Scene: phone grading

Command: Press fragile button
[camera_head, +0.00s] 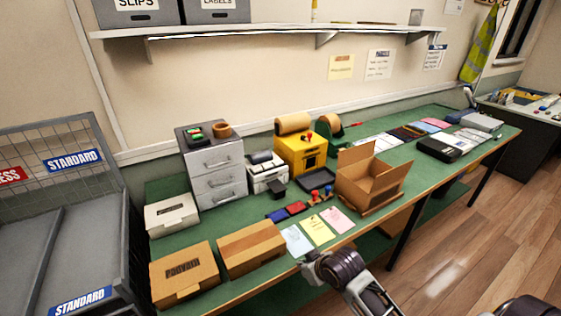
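No button marked fragile can be read at this size. A yellow machine (301,154) on the green bench has a small red knob or button on its top. Small stamp-like items with red and blue parts (318,196) stand near blue and red pads (286,212).
An open carton (372,178), two closed cartons (252,247), a grey drawer unit (213,168) and a small white printer-like device (267,174) stand on the bench. Coloured sheets (317,231) lie at its front. A mesh cage (60,200) stands left.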

